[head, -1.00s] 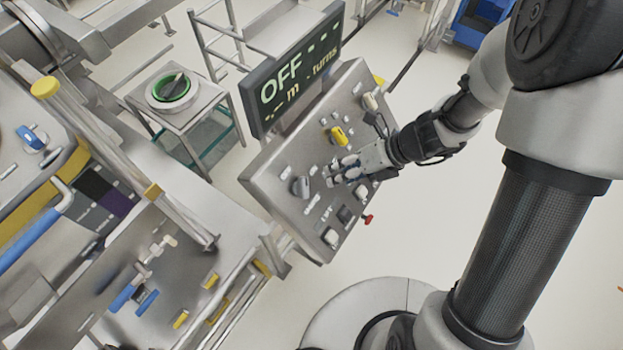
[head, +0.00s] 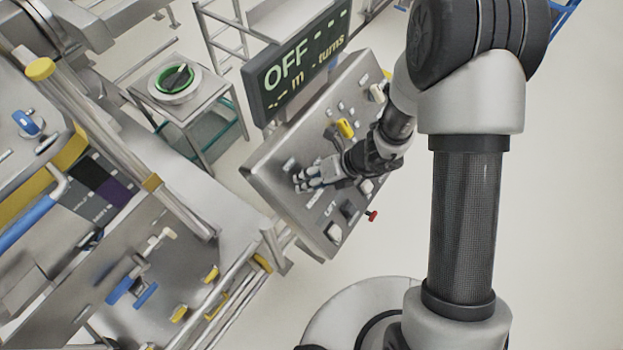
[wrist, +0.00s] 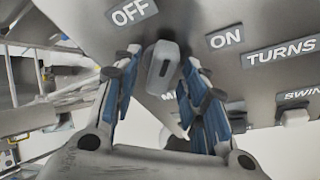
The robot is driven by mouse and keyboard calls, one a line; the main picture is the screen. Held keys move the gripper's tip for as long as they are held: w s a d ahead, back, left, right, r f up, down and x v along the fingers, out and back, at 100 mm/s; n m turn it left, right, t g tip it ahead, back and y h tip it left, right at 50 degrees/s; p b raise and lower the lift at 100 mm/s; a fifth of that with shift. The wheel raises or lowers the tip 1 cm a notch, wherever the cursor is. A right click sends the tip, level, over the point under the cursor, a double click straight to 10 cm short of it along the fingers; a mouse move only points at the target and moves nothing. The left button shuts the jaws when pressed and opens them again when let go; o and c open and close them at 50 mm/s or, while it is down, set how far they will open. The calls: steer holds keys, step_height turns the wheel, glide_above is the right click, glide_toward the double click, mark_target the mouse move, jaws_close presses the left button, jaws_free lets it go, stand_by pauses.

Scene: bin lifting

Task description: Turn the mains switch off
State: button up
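The mains switch is a grey knob (wrist: 162,68) on the metal control panel (head: 275,180). In the wrist view an OFF label (wrist: 131,11) is up to its left and an ON label (wrist: 225,37) to its right. A label below it is mostly covered. My gripper (head: 306,178) is at the panel's left part, its blue-padded fingers apart on either side of the knob. Gaps show between knob and fingers, so it is not clamped. In the head view the fingers hide the knob.
A display (head: 295,68) above the panel reads OFF. The panel also bears a yellow knob (head: 345,127), a red button (head: 372,215) and other switches. Steel machinery fills the left; open floor is right.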

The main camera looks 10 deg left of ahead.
steer(key=shift+c, duration=0.4)
jaws_close()
steer(key=shift+n+b, duration=0.3)
steer(key=shift+b, duration=0.15)
steer(key=n+b, duration=0.1)
steer(key=b, duration=0.1)
steer(key=shift+f+b, duration=0.15)
steer(key=shift+b, duration=0.2)
steer(key=n+t+h+b, duration=0.1)
steer(key=n+b, duration=0.1)
steer(key=b, duration=0.1)
steer(key=shift+s, duration=0.1)
steer(key=n+t+b, duration=0.1)
steer(key=n+b, duration=0.2)
steer(key=b, duration=0.1)
steer(key=shift+s+h+b, duration=0.1)
steer(key=shift+h+b, duration=0.2)
steer(key=shift+b, duration=0.1)
steer(key=shift+r, duration=0.2)
